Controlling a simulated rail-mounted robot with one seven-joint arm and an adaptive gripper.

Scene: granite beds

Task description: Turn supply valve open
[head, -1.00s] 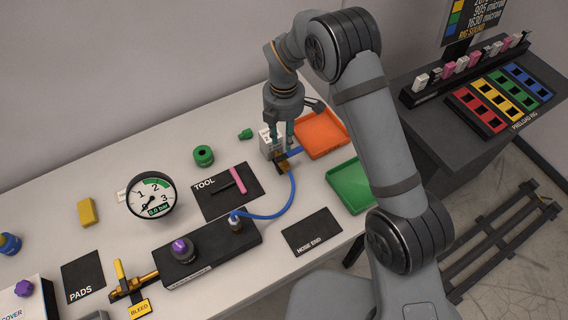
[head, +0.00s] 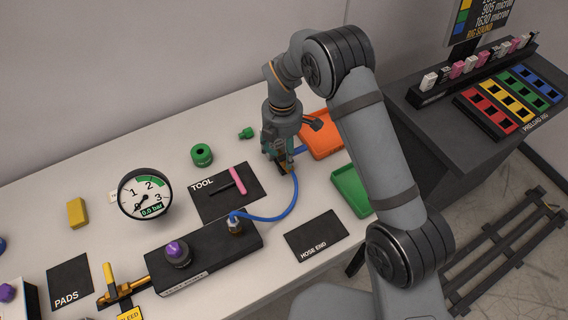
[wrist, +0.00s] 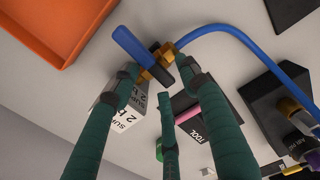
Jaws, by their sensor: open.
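The supply valve is a brass fitting (wrist: 157,72) with a blue lever handle (wrist: 131,46). In the wrist view the handle points to the upper left; in the head view the handle (head: 301,150) points right toward the orange tray. A white supply block (wrist: 122,112) stands beside the valve, partly hidden by a finger. My gripper (wrist: 160,80) is open, its green fingers pointing down over the valve, with fingertips on either side of the brass part. I cannot tell whether they touch it. In the head view my gripper (head: 278,158) hides the block and most of the valve.
A blue hose (head: 284,212) curves from the valve to the black manifold block (head: 224,247). The gauge (head: 144,194) reads 0.0 bar. An orange tray (head: 331,150) and green tray (head: 347,190) lie to the right. A tool mat (head: 210,208) and green ring (head: 201,154) lie left.

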